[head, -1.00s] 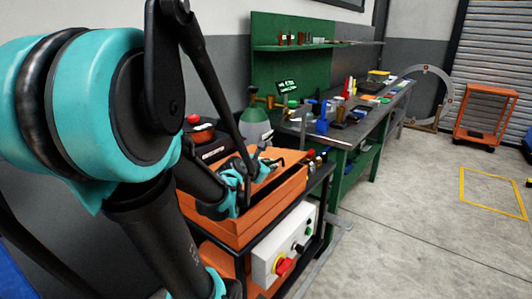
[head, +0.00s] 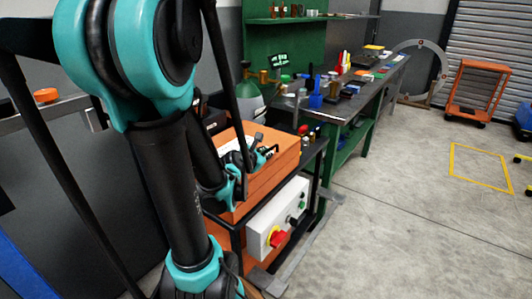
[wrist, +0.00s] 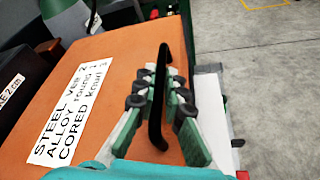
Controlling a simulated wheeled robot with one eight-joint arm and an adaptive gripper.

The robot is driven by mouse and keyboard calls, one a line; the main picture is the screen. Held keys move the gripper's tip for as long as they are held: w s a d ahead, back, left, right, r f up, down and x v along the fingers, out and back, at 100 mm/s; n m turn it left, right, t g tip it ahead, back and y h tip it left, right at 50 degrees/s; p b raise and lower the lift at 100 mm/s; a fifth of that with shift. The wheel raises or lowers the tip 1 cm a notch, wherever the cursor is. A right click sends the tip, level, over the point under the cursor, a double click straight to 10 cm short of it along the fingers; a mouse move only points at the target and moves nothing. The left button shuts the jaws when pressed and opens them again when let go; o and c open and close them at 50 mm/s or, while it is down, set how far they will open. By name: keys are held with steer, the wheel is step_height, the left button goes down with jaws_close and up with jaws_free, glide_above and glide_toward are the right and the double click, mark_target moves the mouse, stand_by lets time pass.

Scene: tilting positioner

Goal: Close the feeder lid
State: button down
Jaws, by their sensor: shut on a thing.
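The orange feeder lid (wrist: 100,60) fills much of the wrist view, with a white lettered label (wrist: 68,118) on it. A black bar handle (wrist: 163,60) stands along the lid's right side. My gripper (wrist: 161,74) is shut on this handle, its fingers on either side of it. In the head view the lid (head: 250,130) lies roughly flat over the orange feeder box (head: 275,180). My gripper (head: 260,150) is at its top, and my arm hides the left part. I cannot tell whether the lid sits flush on the rim.
The box stands on a black-framed cart with a white control box (head: 285,215) bearing a red knob (head: 277,239). A green workbench (head: 345,110) with tools stands behind. A green-grey bottle (head: 250,100) is close behind the box.

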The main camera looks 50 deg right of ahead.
steer(key=shift+s+f, duration=0.15)
steer(key=shift+s, duration=0.05)
steer(key=c, duration=1.6)
jaws_free()
steer(key=shift+w, duration=0.1)
steer(key=v, duration=1.2)
